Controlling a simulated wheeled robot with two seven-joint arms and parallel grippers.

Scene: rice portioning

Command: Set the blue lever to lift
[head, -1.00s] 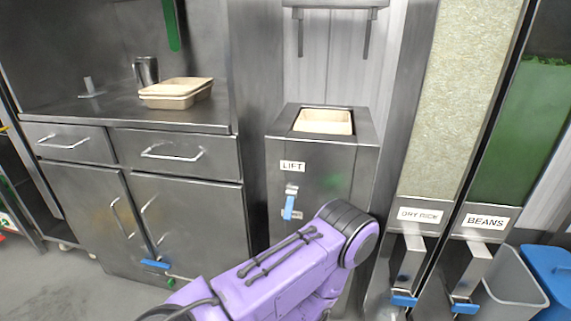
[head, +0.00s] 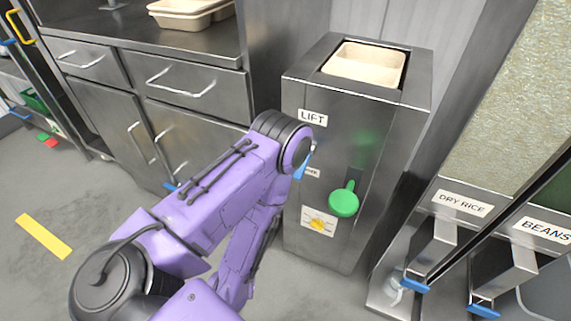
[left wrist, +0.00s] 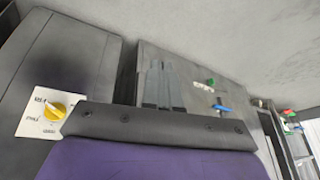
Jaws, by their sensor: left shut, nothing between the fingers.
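The blue lever (head: 302,165) is on the front of the steel lift cabinet (head: 326,200), just below the LIFT label (head: 312,117). My left arm partly covers it in the head view, so its setting is hard to read. My left gripper (left wrist: 165,66) shows in the left wrist view, its fingers shut and empty; in the head view it is hidden behind or below my arm. I cannot tell how far it is from the lever. My right gripper is not in view.
A green knob (head: 344,200) and a yellow dial (head: 319,224) are on the same cabinet front. A tan tray (head: 363,65) sits in its top. DRY RICE and BEANS dispensers with blue handles (head: 415,286) stand right. Drawers (head: 190,86) are left, with open floor before them.

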